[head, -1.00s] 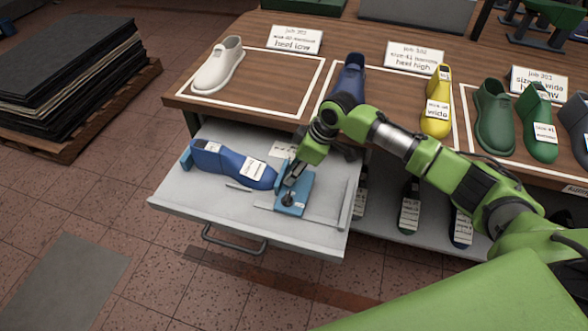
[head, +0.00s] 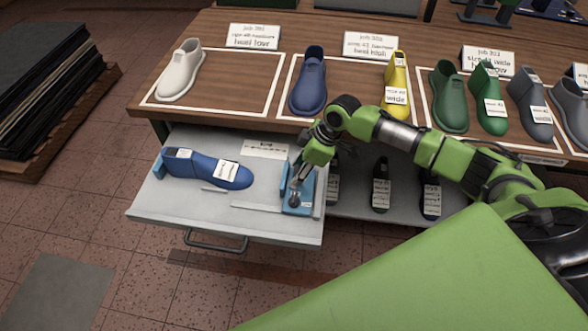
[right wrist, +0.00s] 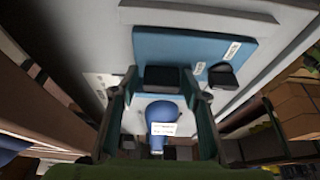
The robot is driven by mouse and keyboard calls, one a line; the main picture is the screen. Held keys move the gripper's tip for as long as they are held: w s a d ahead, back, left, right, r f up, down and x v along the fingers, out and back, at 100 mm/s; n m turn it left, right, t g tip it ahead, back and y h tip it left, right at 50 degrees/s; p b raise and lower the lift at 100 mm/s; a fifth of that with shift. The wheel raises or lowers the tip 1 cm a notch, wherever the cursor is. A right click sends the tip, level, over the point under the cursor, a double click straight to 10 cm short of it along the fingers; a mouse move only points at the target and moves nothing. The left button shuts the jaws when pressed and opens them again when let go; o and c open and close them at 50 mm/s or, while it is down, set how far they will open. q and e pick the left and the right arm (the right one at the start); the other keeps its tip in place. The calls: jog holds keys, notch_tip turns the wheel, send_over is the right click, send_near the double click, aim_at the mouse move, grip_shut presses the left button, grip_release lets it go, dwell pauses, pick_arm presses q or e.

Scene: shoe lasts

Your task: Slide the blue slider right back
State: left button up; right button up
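The blue slider (head: 306,197) is a blue plate with a dark knob, lying in the pulled-out drawer (head: 150,205) against its right side wall. It also shows in the right wrist view (right wrist: 185,50). My right gripper (head: 301,178) reaches down onto the back part of the slider. In the right wrist view its fingers (right wrist: 160,80) stand on both sides of a dark block on the slider and appear closed on it. A blue shoe last (head: 205,169) with white labels lies in the drawer, left of the slider and apart from it. My left gripper is not in view.
A paper label (head: 265,150) lies at the drawer's back. The wooden table top (head: 240,35) above holds several lasts, among them a white one (head: 182,70) and a yellow one (head: 397,85). More lasts stand on the shelf (head: 405,205) right of the drawer.

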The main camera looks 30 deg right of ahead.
jog(key=shift+s, duration=0.1)
jog(key=shift+r, duration=0.2)
jog(key=v, duration=1.1)
jog(key=shift+s+d+r, duration=0.2)
jog(key=shift+d+r, duration=0.05)
